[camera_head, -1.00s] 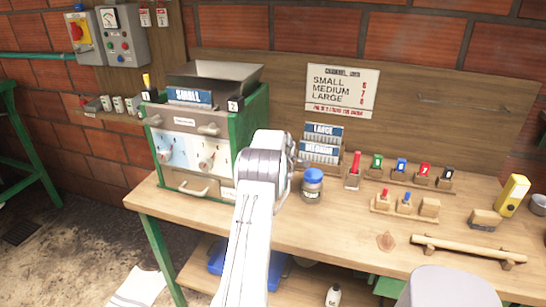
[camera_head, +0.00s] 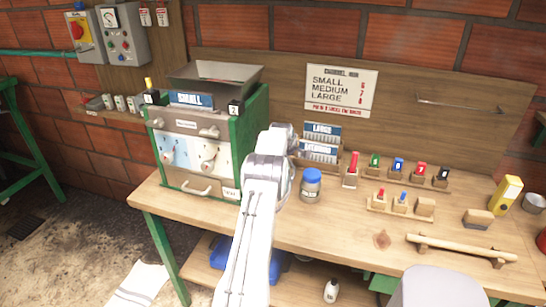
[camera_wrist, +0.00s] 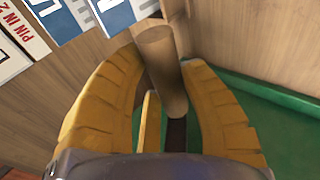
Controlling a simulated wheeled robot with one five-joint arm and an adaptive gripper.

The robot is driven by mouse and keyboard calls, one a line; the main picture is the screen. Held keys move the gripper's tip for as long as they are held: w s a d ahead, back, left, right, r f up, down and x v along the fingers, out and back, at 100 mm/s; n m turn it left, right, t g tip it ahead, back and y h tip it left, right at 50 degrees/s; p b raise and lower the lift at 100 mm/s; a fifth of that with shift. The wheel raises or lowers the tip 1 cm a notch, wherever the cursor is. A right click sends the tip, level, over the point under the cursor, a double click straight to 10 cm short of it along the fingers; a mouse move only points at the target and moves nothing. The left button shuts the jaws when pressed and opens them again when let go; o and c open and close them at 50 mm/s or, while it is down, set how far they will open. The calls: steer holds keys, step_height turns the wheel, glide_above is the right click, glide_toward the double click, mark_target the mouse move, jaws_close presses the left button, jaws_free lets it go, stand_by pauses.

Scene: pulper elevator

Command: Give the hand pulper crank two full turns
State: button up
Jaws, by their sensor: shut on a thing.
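The hand pulper (camera_head: 243,143) stands at the left end of the wooden bench, with a green frame, a grey hopper on top and a blue SMALL plate on its front. My arm reaches to its right side and hides the crank in the head view. In the wrist view, my gripper (camera_wrist: 163,66) has its yellow fingers on either side of a round wooden crank handle (camera_wrist: 160,58) and is shut on it. The green side of the pulper (camera_wrist: 275,120) shows at the right there. The crank arm is mostly hidden.
A jar with a blue lid (camera_head: 311,185) stands close to the right of my arm. Blue-labelled plates (camera_head: 320,153) stand in a rack behind it. Small coloured tools and wooden blocks line the bench to the right. A sign (camera_head: 341,90) hangs on the back board.

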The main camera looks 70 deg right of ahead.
steer(key=shift+w+r, duration=0.1)
steer(key=shift+r, duration=0.1)
steer(key=d+r+p, duration=0.1)
steer(key=p, duration=0.3)
steer(key=d+r+p, duration=0.1)
steer(key=r+p, duration=0.1)
steer(key=p, duration=0.1)
steer(key=shift+w+d+p, duration=0.1)
steer(key=shift+d+p, duration=0.1)
steer(key=shift+p, duration=0.15)
steer(key=shift+f, duration=0.1)
steer(key=r, duration=0.1)
steer(key=d+r, duration=0.1)
steer(key=r, duration=0.1)
steer(key=shift+r, duration=0.3)
